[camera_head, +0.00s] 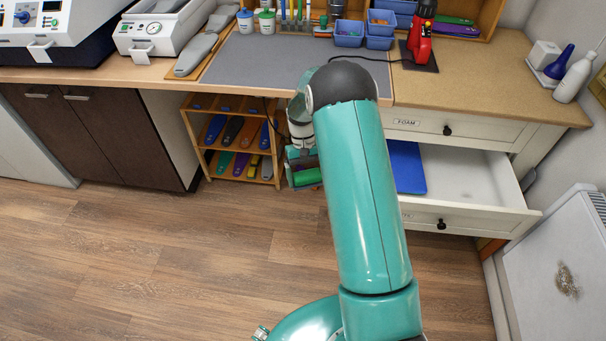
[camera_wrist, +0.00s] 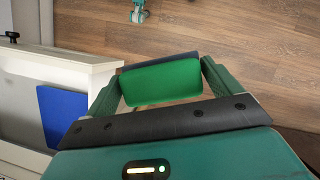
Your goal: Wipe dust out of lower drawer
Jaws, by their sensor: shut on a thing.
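The lower drawer (camera_head: 484,212) is pulled open below the drawer labelled FOAM. A blue sheet (camera_head: 408,168) lies in its left part, partly hidden by my arm. A faint greyish patch, perhaps dust, shows on the pale drawer floor (camera_head: 463,188). My gripper (camera_head: 302,170) is left of the drawer, outside it and above the floor. It is shut on a green block with a dark edge (camera_wrist: 162,82), held between both fingers in the wrist view. The drawer's pale wall (camera_wrist: 88,84) and the blue sheet (camera_wrist: 64,118) show at left there.
A wooden rack of coloured insoles (camera_head: 235,140) stands under the bench, left of my gripper. The worktop (camera_head: 470,80) overhangs the drawers. A white panel unit (camera_head: 560,250) stands at the right. The wooden floor (camera_head: 150,250) is clear at the front left.

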